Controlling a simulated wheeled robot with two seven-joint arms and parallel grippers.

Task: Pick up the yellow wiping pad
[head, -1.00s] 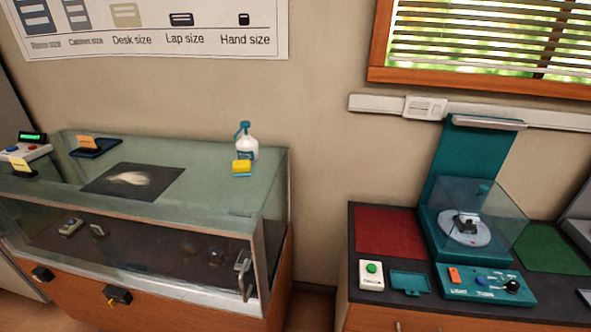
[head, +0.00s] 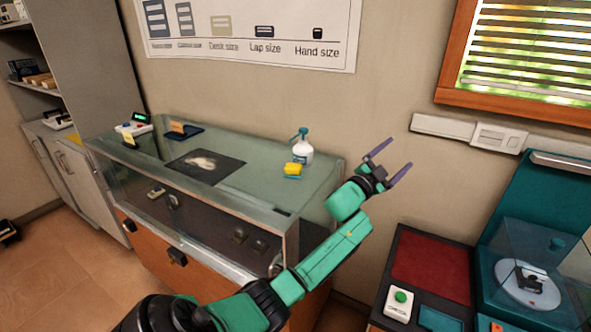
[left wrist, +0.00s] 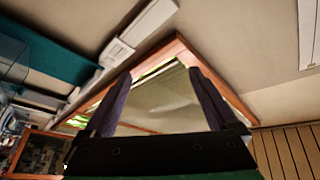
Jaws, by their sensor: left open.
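The yellow wiping pad (head: 293,169) lies on the glass top of the display case (head: 255,187), near its right back end, just in front of a white spray bottle (head: 302,148) with a teal head. My left gripper (head: 392,160) is open and empty, raised to the right of the case, with its fingers pointing up and right. It is well apart from the pad. In the left wrist view the open fingers (left wrist: 157,95) point toward the window and wall, and the pad does not show there. My right gripper is not in view.
A dark mat with a pale smear (head: 205,167) lies mid-case. A dark blue tray (head: 185,131) and a small device with a green display (head: 134,127) stand at its left end. To the right is a counter with a red mat (head: 430,265) and a teal machine (head: 505,225).

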